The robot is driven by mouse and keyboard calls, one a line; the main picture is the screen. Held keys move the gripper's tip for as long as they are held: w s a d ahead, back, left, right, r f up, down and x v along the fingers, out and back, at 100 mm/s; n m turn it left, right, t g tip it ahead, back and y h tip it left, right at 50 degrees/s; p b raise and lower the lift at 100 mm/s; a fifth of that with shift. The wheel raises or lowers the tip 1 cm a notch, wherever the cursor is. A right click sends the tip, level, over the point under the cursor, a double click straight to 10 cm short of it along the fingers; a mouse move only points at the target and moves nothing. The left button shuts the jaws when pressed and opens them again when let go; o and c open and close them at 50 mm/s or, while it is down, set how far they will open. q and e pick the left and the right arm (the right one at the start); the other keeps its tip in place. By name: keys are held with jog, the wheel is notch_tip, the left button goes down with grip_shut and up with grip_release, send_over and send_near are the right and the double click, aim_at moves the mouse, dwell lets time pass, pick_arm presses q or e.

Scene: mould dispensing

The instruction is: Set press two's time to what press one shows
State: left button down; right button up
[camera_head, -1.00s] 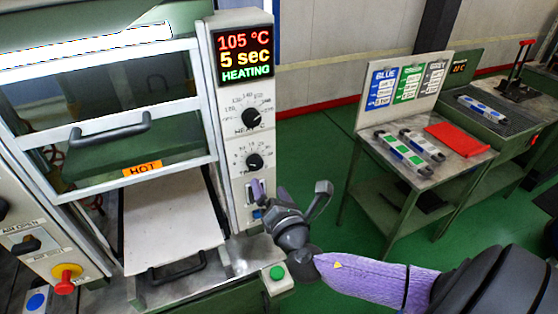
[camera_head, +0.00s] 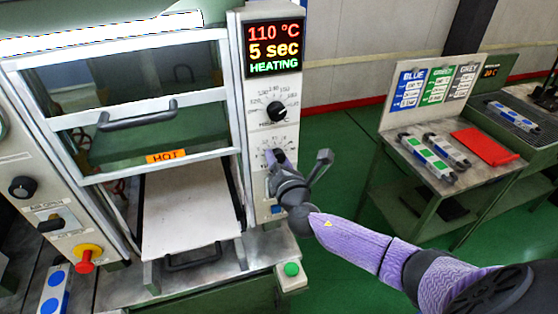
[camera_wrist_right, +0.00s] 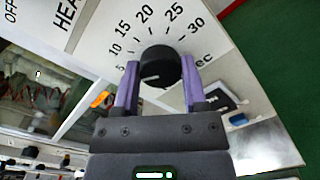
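The press in front of me has a display (camera_head: 272,47) reading 110 °C, 5 sec, HEATING. Below it is an upper dial (camera_head: 276,111). In the right wrist view that dial's black knob (camera_wrist_right: 160,65) sits between the two purple fingers of my right gripper (camera_wrist_right: 160,88). The fingers are apart, one on each side; contact is unclear. The knob's white mark points towards the 5 end of a seconds scale. I cannot tell which press this is. My left gripper is out of view.
A HOT label (camera_head: 166,156) is on the press door, above a pale plate (camera_head: 187,212). A green button (camera_head: 291,269) and red knob (camera_head: 84,257) are nearby. A side table at right holds signs, moulds and a red tray (camera_head: 486,146). Green floor lies between.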

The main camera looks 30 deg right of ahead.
grip_shut()
jog(key=m+b, duration=0.2)
jog(key=m, duration=0.3)
jog(key=shift+f+m, duration=0.1)
jog(key=shift+m, duration=0.2)
jog(key=m+b, duration=0.1)
jog(key=m, duration=0.2)
jog(key=shift+m, duration=1.4)
